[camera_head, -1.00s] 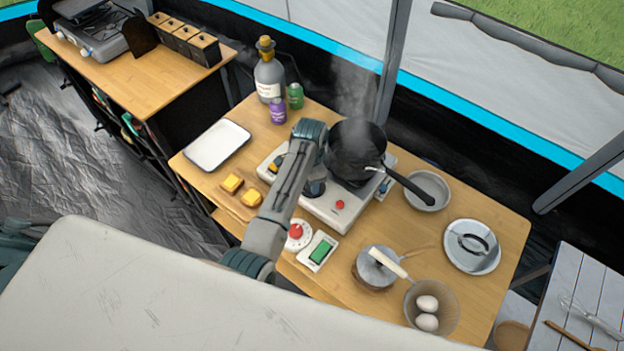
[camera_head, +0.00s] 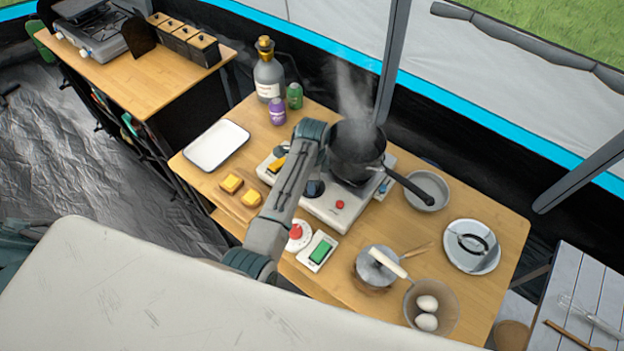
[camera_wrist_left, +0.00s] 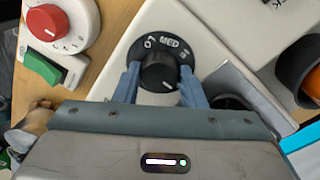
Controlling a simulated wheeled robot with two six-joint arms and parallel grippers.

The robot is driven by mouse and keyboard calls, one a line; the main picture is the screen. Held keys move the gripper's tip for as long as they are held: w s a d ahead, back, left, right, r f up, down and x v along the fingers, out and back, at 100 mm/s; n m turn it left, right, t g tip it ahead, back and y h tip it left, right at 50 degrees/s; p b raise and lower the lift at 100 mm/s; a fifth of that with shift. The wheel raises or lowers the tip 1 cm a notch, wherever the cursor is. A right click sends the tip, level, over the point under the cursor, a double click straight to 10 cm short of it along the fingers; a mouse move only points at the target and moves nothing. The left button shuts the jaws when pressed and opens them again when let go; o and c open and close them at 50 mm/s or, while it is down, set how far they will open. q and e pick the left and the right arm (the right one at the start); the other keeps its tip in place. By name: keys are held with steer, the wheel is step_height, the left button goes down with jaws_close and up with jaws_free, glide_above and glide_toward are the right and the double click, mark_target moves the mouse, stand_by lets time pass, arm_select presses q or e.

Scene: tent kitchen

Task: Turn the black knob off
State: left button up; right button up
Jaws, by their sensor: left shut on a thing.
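The black knob (camera_wrist_left: 158,70) is on the front of the pale stove (camera_head: 328,211), inside a dark dial ring marked with heat levels such as MED. A white line on the knob points down and slightly right in the left wrist view. My left gripper (camera_wrist_left: 160,78) has its two blue-grey fingers on either side of the knob, shut on it. In the head view my left arm comes over the stove's left part and hides most of the knob. My right gripper is not in view.
A steaming black pan (camera_head: 355,158) sits on the stove, its handle reaching right. A red button (camera_head: 340,204), a red-knobbed timer (camera_head: 296,234) and a green switch (camera_head: 320,252) are nearby.

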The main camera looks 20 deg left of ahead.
arm_select(q)
steer(key=shift+r, duration=0.1)
steer(key=o, duration=1)
steer(key=r+b, duration=0.1)
steer(key=r, duration=0.1)
steer(key=r+b, duration=0.1)
steer(key=r, duration=0.5)
steer(key=shift+w+b, duration=0.25)
steer(key=shift+b, duration=0.15)
step_height(320, 180, up, 3)
steer(key=shift+f+p, duration=0.1)
steer(key=shift+p, duration=0.95)
steer(key=shift+f, duration=0.1)
